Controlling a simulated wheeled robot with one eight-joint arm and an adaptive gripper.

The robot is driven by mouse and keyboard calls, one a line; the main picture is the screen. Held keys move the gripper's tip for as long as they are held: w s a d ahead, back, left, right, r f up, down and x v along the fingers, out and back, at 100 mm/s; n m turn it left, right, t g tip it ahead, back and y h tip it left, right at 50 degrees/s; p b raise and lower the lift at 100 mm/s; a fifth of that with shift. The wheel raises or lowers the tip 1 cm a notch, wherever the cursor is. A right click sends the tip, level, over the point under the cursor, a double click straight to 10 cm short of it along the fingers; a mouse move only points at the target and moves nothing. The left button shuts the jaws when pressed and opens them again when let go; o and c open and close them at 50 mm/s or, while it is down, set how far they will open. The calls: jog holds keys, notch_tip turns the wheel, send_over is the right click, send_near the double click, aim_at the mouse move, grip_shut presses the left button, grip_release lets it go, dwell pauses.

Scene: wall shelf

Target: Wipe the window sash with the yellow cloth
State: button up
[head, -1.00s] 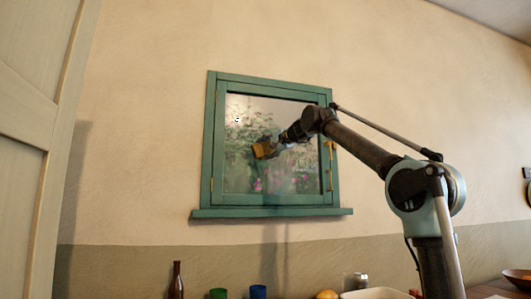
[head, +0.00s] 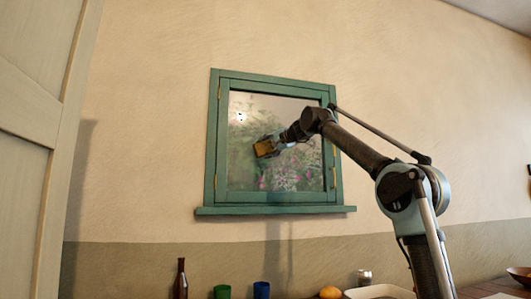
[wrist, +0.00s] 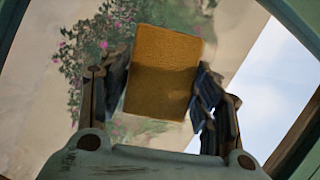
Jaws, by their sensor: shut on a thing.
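The yellow cloth (head: 263,148), a flat folded pad, is at the glass of the green-framed window sash (head: 223,140). My gripper (head: 272,146) is shut on the cloth and reaches in from the right. In the wrist view the cloth (wrist: 163,72) sits between the two dark fingers of my gripper (wrist: 160,88), with the glass and pink flowers behind it. Whether the cloth touches the glass is not clear. A small white spot (head: 241,117) shows on the upper left of the pane. Haze covers part of the glass.
A green sill (head: 276,210) juts out below the window. Below stand a brown bottle (head: 180,279), a green cup (head: 222,292), a blue cup (head: 261,290), an orange fruit (head: 330,293) and a jar (head: 364,277). A panelled door (head: 30,150) fills the left. The wall around the window is bare.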

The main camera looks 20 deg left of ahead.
jog(key=shift+w+a, duration=0.5)
jog(key=shift+w, duration=0.3)
dwell(0.5)
jog(key=shift+d, duration=0.1)
jog(key=w+d, duration=0.4)
jog(key=d, duration=0.2)
jog(key=shift+d, duration=0.35)
dwell(0.6)
jog(key=shift+a, duration=0.1)
jog(key=shift+s+a, duration=0.7)
jog(key=shift+a, duration=0.4)
jog(key=shift+s+a, duration=0.65)
jog(key=shift+a, duration=0.5)
jog(key=shift+s+a, duration=0.7)
jog(key=shift+a, duration=0.4)
jog(key=shift+s+d, duration=0.55)
jog(key=shift+s, duration=0.3)
jog(key=shift+s+d, duration=0.5)
jog(key=shift+s, duration=0.35)
jog(key=shift+s+d, duration=0.55)
jog(key=shift+s, duration=0.3)
